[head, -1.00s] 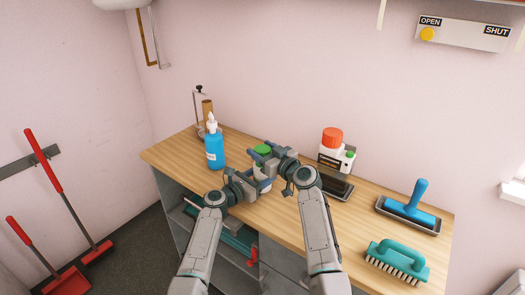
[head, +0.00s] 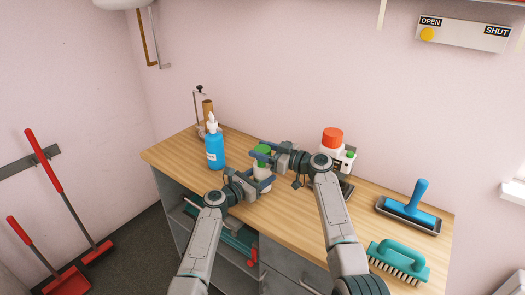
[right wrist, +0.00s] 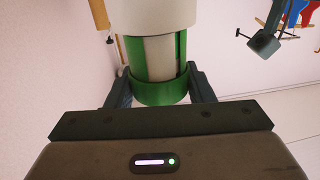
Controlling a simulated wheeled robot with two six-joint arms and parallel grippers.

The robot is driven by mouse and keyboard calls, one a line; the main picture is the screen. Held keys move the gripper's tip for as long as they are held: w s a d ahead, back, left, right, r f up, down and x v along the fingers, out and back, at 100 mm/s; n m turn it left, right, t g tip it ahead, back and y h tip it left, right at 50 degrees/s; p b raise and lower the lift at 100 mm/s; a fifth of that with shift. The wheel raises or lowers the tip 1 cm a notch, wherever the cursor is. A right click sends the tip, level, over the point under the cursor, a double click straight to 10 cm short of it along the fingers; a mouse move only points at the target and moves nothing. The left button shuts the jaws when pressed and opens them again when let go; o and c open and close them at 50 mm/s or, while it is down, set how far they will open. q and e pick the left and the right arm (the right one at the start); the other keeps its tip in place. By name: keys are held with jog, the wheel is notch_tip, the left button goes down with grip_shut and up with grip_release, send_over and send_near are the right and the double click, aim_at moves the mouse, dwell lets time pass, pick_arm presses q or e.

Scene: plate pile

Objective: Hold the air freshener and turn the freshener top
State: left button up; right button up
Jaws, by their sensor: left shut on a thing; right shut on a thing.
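The air freshener (head: 262,172) stands upright near the front edge of the wooden bench, with a white body and a green top (head: 263,149). My left gripper (head: 260,184) is shut around the white body, low down. My right gripper (head: 265,155) is shut on the green top from the right. In the right wrist view the green top (right wrist: 160,93) sits between my two fingers, with green slats and a pale core between it and the white body (right wrist: 150,14). The left fingers partly hide the body in the head view.
A blue bottle (head: 214,150) stands to the left of the freshener. A blue-handled tool (head: 410,205) and a teal brush (head: 399,258) lie at the right of the bench.

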aim_at(263, 149)
pick_arm(q)
jog(key=shift+d, duration=0.1)
pick_arm(e)
jog(key=shift+f+n+g+y, duration=0.1)
jog(key=shift+n+g+y, duration=0.4)
jog(key=shift+n+g, duration=0.5)
jog(key=shift+g, duration=0.3)
jog(key=o, duration=1)
jog(key=shift+d, duration=0.1)
notch_tip(263, 149, up, 10)
jog(key=shift+r, duration=0.1)
